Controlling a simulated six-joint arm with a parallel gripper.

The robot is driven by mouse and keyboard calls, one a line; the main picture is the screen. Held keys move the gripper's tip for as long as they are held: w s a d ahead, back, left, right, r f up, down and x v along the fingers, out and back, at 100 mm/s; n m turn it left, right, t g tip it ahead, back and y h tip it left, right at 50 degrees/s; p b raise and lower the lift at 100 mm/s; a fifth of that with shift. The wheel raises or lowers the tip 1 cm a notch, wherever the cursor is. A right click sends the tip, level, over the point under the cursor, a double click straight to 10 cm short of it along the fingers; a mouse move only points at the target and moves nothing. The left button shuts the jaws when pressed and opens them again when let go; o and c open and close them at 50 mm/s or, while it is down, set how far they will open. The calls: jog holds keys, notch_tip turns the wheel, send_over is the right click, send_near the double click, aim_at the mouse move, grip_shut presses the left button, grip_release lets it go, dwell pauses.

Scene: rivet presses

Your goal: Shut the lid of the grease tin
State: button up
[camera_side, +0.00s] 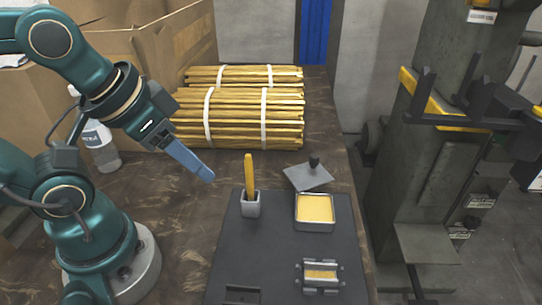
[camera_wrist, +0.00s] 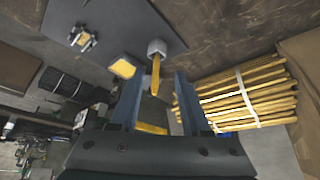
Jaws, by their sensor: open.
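The grease tin (camera_side: 314,225) is a square, pale metal tin filled with yellow grease, at the back right of the dark mat. It also shows in the wrist view (camera_wrist: 123,68), left of my fingers. I cannot make the lid out clearly in the wrist view. My gripper (camera_side: 208,176) is open and empty, with blue fingers, above the table left of the tin; its fingers show in the wrist view (camera_wrist: 158,77).
A grey cup (camera_side: 250,208) with a yellow stick stands between my gripper and the tin. A small metal fixture (camera_side: 321,274) sits in front of the tin. Bundles of yellow rods (camera_side: 240,118) lie behind. A large press (camera_side: 430,150) stands right.

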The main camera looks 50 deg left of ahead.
jog(key=c, duration=0.5)
jog(key=shift+s+n, duration=0.1)
jog(key=shift+n, duration=0.2)
grip_shut()
jog(key=w+d+r+n+g+h, duration=0.15)
jog(key=w+r+n+h, duration=0.35)
jog(key=w+n, duration=0.75)
jog(key=w+a+f+n+h, duration=0.2)
jog(key=w+a+f+n, duration=0.15)
jog(key=a+n, duration=0.3)
jog(key=w+a+f+n, duration=0.2)
jog(key=a+f+n, duration=0.2)
jog(key=a+f, duration=0.15)
jog(key=h, duration=0.1)
send_near(312, 167)
jog(key=f, duration=0.3)
jog(key=shift+s+a+f, duration=0.2)
jog(key=shift+s, duration=0.05)
jog(key=shift+w+d+r, duration=0.1)
jog(key=shift+w+d, duration=0.25)
jog(key=shift+d, duration=0.15)
jog(key=shift+w+d, duration=0.3)
jog(key=shift+d, duration=0.25)
jog(key=shift+w+d, duration=0.35)
jog(key=shift+d, duration=0.25)
